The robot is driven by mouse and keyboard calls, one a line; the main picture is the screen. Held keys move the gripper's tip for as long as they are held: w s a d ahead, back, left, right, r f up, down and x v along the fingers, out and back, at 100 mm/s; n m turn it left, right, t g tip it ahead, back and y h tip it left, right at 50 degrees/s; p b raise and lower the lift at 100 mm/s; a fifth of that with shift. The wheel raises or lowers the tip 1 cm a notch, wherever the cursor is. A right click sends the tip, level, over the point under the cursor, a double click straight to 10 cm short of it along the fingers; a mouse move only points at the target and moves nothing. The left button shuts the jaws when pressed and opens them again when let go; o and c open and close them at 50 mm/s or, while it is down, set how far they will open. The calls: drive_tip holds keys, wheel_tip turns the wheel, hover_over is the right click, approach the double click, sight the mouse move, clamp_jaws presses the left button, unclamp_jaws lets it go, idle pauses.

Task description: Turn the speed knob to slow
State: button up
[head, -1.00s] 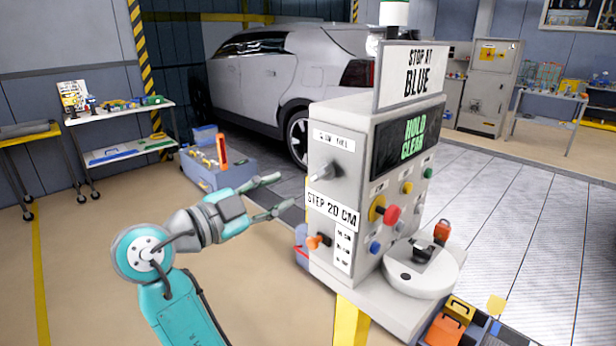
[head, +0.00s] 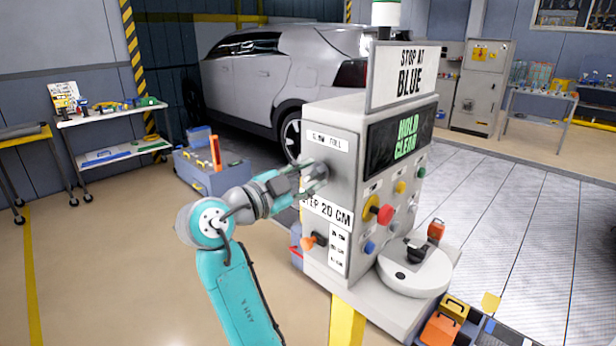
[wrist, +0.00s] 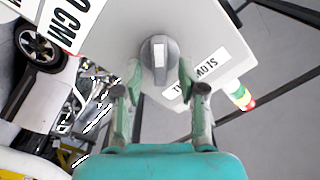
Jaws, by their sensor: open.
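The grey speed knob (wrist: 159,62) sits on the console's left side panel (wrist: 120,30). Its raised bar runs nearly up and down in the wrist view and carries a white mark. My gripper (wrist: 160,74) is open, with one finger on each side of the knob and a gap to each. How deep the fingertips reach is unclear. In the head view my gripper (head: 316,174) is at the panel and largely hides the knob. The SLOW FULL label (head: 328,142) is above the knob, and appears upside down and partly covered by a finger in the wrist view.
The "STEP 20 CM" label (head: 327,211) and an orange knob (head: 314,240) are below on the same panel. A red button (head: 385,214) is on the console front. A blue cart (head: 211,174) stands behind my arm. The floor to the left is clear.

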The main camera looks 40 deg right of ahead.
clamp_jaws()
drive_tip(key=shift+n, duration=0.3)
drive_tip(key=n, duration=0.3)
drive_tip(key=shift+w, duration=0.1)
drive_tip(key=n, duration=0.5)
drive_tip(key=shift+w, duration=0.15)
drive_tip(key=n, duration=0.9)
drive_tip(key=shift+w, duration=0.25)
drive_tip(key=shift+n, duration=0.3)
